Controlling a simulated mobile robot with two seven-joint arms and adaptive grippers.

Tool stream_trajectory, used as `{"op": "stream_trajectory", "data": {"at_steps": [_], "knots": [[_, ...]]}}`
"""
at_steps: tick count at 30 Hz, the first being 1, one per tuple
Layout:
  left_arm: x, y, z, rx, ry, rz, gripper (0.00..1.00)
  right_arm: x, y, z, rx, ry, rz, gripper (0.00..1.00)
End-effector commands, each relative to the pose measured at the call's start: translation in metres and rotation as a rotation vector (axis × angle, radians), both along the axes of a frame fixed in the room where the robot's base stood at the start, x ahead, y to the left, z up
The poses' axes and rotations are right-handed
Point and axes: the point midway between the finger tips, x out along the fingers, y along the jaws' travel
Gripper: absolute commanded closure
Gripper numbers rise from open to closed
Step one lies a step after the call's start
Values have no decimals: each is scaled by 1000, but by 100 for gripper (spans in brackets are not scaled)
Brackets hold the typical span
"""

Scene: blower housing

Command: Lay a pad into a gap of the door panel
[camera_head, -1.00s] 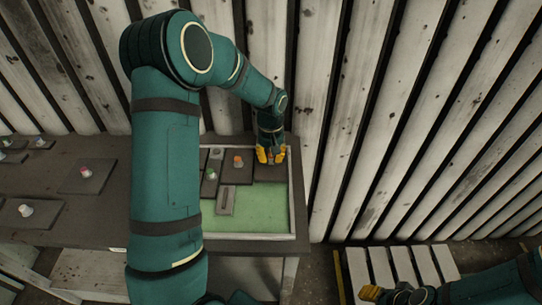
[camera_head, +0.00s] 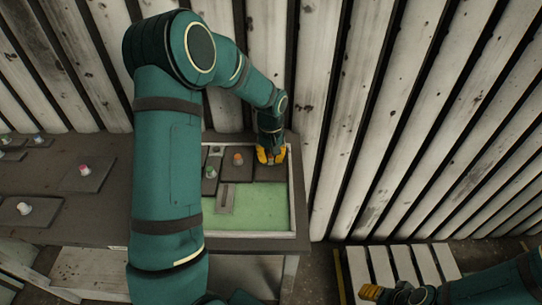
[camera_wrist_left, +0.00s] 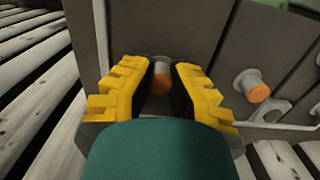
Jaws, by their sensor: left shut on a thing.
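The door panel is a shallow tray with a pale rim (camera_head: 292,205) and a green bare floor at its near part. My left gripper (camera_head: 270,155) is at its far right corner, shut on the knob of a dark grey pad (camera_head: 270,173). In the left wrist view my left gripper (camera_wrist_left: 161,85) has its yellow fingers either side of that orange-ended knob (camera_wrist_left: 160,72). The pad's seating under the gripper is hard to tell. Beside it lies a pad with an orange knob (camera_head: 238,158), also in the wrist view (camera_wrist_left: 257,92). My right gripper (camera_head: 371,292) is at the lower right, its jaws unclear.
A pad with a green knob (camera_head: 210,172) and a narrow grey piece (camera_head: 226,198) lie left in the panel. Several knobbed pads, one pink-topped (camera_head: 84,172), lie on the dark table (camera_head: 95,210) at left. Corrugated wall stands close behind. A slatted pallet (camera_head: 405,268) is on the floor.

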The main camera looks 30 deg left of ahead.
Motion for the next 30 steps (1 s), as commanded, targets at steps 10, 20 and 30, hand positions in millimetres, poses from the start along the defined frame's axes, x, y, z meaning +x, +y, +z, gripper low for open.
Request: {"op": "stream_trajectory", "data": {"at_steps": [10,20,30], "knots": [[0,0,-1,0,0,0,100,0,0,-1,0,0,0,53],[0,0,-1,0,0,0,60,0,0,-1,0,0,0,53],[0,0,-2,0,0,0,25,0,0,-1,0,0,0,53]]}}
